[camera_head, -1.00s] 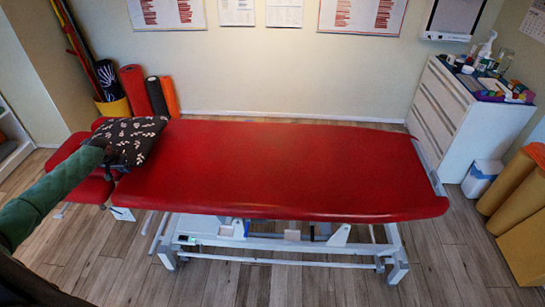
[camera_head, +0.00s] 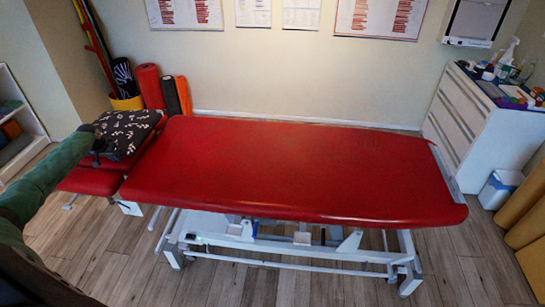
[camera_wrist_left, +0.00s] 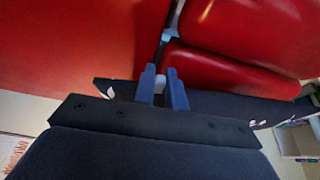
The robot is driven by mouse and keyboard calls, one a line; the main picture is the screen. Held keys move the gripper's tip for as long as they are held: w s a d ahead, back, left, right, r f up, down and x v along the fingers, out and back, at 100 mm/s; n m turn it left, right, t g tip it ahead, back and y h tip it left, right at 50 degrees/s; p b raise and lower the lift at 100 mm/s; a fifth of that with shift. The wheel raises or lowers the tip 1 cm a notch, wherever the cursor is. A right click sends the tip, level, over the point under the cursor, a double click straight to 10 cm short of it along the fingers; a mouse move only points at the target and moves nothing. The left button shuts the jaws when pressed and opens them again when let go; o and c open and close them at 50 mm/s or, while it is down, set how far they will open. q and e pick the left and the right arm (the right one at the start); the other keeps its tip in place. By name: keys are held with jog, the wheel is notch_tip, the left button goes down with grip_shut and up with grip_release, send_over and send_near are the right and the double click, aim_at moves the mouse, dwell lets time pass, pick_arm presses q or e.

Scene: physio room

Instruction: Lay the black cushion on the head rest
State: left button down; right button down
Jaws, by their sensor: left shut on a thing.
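The black cushion (camera_head: 128,124) has a pale leaf-like pattern and is at the left end of the red treatment table (camera_head: 290,170). It is over the far part of the red head rest (camera_head: 88,181), hiding much of it; I cannot tell whether it touches. My left gripper (camera_head: 100,150) is shut on the cushion's near edge. In the left wrist view, the blue fingers (camera_wrist_left: 163,88) pinch the dark cushion (camera_wrist_left: 205,103), with the red head rest pads (camera_wrist_left: 230,72) beyond it. My right gripper is not in view.
A white shelf (camera_head: 25,115) is at the far left. A white drawer unit (camera_head: 475,125) with bottles stands right of the table. The table top is clear.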

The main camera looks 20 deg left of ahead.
pick_arm(q)
jog(key=s+a+b, duration=0.1)
jog(key=a+b, duration=0.8)
jog(key=a, duration=0.1)
jog(key=shift+s+a, duration=0.25)
jog(key=shift+s, duration=0.05)
jog(key=shift+f, duration=0.1)
dwell(0.3)
jog(key=shift+f+b, duration=0.75)
jog(key=shift+f, duration=0.85)
